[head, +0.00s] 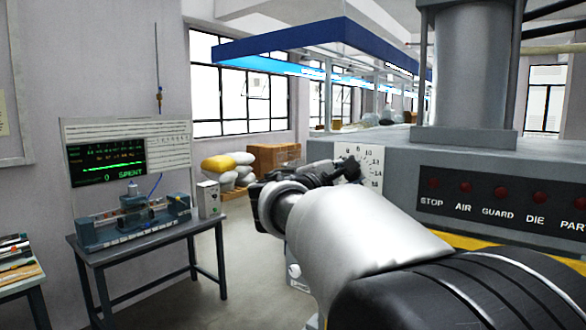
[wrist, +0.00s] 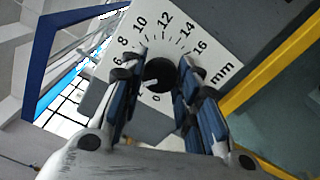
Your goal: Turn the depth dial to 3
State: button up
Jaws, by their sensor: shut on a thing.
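The depth dial has a white plate (wrist: 205,38) with black numbers from 6 to 16, a "0" and "mm". Its round black knob (wrist: 160,74) sits between the fingertips of my gripper (wrist: 163,62), one finger on each side, and the gripper is shut on it. The fingers hide the lower part of the scale. I cannot make out clearly where the knob points. In the head view, the dial plate (head: 371,160) is on the front of the grey machine, partly hidden by my gripper (head: 350,168) and arm.
The machine has a dark panel (head: 500,205) of red buttons to the right of the dial. A yellow edge (wrist: 270,68) runs beside the plate. A bench with a tester (head: 130,212) stands at left. Sacks (head: 226,168) and a carton (head: 273,156) lie behind, with free floor between.

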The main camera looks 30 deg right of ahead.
jog(key=shift+n+p, duration=1.15)
jog(key=shift+n, duration=1.05)
jog(key=o, duration=1.1)
jog(key=v, duration=1.2)
